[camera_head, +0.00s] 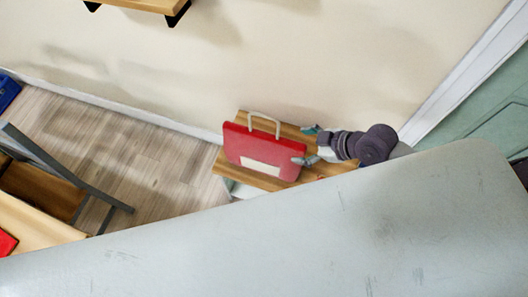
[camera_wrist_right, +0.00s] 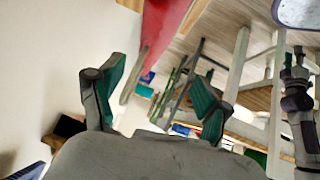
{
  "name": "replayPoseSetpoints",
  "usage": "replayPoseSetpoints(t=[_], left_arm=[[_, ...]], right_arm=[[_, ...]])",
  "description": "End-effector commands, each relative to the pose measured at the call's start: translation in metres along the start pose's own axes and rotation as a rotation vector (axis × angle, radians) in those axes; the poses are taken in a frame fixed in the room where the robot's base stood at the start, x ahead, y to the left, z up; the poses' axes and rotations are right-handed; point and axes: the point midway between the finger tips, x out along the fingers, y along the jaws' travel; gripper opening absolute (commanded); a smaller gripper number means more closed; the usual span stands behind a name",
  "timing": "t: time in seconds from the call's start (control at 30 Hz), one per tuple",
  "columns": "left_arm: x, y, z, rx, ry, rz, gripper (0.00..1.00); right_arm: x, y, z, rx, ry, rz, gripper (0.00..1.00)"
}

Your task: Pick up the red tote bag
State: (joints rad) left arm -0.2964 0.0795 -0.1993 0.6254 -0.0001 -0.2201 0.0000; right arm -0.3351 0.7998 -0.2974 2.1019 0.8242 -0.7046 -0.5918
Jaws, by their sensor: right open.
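The red tote bag (camera_head: 262,150) stands upright on a wooden shelf board (camera_head: 248,181), close to the cream wall. It has a pale panel on its front and a beige loop handle (camera_head: 264,118) on top. My right gripper (camera_head: 309,145) is open and empty at the bag's right side, its fingers pointing towards it. In the right wrist view, the red bag (camera_wrist_right: 162,28) shows at the top, with its handle (camera_wrist_right: 135,76) between the open fingers in the picture. Whether a finger touches the bag is hard to tell.
A wall shelf (camera_head: 150,4) juts out at the top left. At the left are a wooden unit with a grey frame (camera_head: 70,170), a blue object (camera_head: 8,90) and a red object (camera_head: 6,243). A green panel (camera_head: 480,125) is at the right. The floor (camera_head: 140,150) left of the bag is clear.

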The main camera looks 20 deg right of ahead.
Motion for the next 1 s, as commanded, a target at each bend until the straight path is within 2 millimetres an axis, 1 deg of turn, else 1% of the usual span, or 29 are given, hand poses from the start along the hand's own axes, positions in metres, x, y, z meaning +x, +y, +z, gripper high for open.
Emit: replayPoseSetpoints(t=[0.03, 0.13, 0.17, 0.4, 0.5, 0.77, 0.9, 1.0], left_arm=[[0.000, 0.000, 0.000, 0.000, 0.000, 0.000, 0.40], [0.001, 0.000, 0.001, 0.000, -0.001, 0.000, 0.40], [0.001, 0.000, 0.001, 0.000, -0.001, 0.000, 0.40], [0.002, 0.001, 0.005, 0.001, -0.007, 0.001, 0.40], [0.002, 0.001, 0.006, 0.001, -0.009, 0.001, 0.40], [0.001, 0.001, 0.006, 0.001, -0.009, 0.001, 0.40], [-0.003, 0.001, 0.006, 0.001, -0.010, 0.001, 0.40], [-0.002, 0.001, 0.006, 0.002, -0.010, 0.001, 0.40]], right_arm=[[0.000, 0.006, 0.002, -0.013, 0.008, 0.003, 0.77], [0.007, 0.011, 0.002, -0.018, 0.022, 0.009, 0.77], [0.012, 0.011, 0.002, -0.017, 0.024, 0.010, 0.77], [0.059, 0.011, -0.001, -0.015, 0.025, 0.008, 0.77], [0.074, 0.011, -0.001, -0.017, 0.023, 0.008, 0.77], [0.093, 0.012, -0.003, -0.016, 0.022, 0.007, 0.77], [0.115, 0.014, -0.008, -0.015, 0.023, 0.007, 0.77], [0.129, 0.013, -0.006, -0.016, 0.022, 0.007, 0.77]])
